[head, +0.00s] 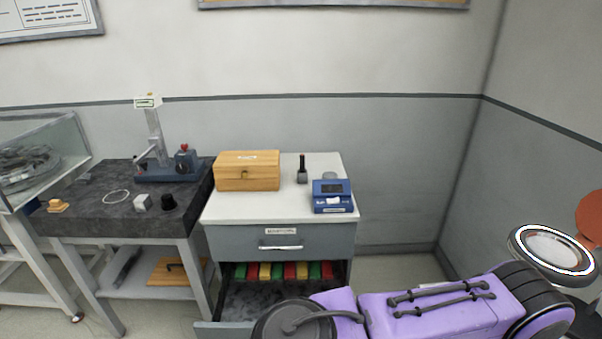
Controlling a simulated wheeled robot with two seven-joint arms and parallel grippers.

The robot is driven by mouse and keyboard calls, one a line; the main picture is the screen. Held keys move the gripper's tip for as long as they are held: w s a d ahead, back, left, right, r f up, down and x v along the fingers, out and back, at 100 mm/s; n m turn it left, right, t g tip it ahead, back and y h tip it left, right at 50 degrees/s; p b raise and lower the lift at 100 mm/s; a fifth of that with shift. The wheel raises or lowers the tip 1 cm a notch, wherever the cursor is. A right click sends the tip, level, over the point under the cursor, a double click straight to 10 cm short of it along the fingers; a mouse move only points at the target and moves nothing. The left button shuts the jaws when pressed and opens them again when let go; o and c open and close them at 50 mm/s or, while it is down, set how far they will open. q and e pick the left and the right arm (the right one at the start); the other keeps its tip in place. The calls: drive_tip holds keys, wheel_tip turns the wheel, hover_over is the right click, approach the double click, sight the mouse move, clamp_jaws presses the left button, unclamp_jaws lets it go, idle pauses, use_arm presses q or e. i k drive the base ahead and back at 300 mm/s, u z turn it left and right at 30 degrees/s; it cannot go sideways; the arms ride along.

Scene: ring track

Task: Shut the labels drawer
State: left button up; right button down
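A grey cabinet (352,240) with a white top stands in the middle. Its upper drawer (235,241) is shut and has a bar handle (281,247) and a small name plate too small to read. The lower drawer (240,300) is pulled open, with a row of red, yellow and green pieces (277,271) at its back. I cannot read which drawer is the labels drawer. My purple right arm reaches in from the right, in front of the lower drawer, and hides its right front part. Neither gripper shows.
A wooden box (247,171), a dark stamp-like tool (302,170) and a blue device (332,197) stand on the cabinet top. A dark stone-topped table (100,208) with instruments stands close on the left. Floor is free right of the cabinet, up to the wall.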

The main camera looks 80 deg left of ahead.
sight(247, 288)
drive_tip(key=k, duration=0.3)
drive_tip(key=u, duration=1.2)
drive_tip(key=i, duration=0.35)
drive_tip(key=u, duration=1.65)
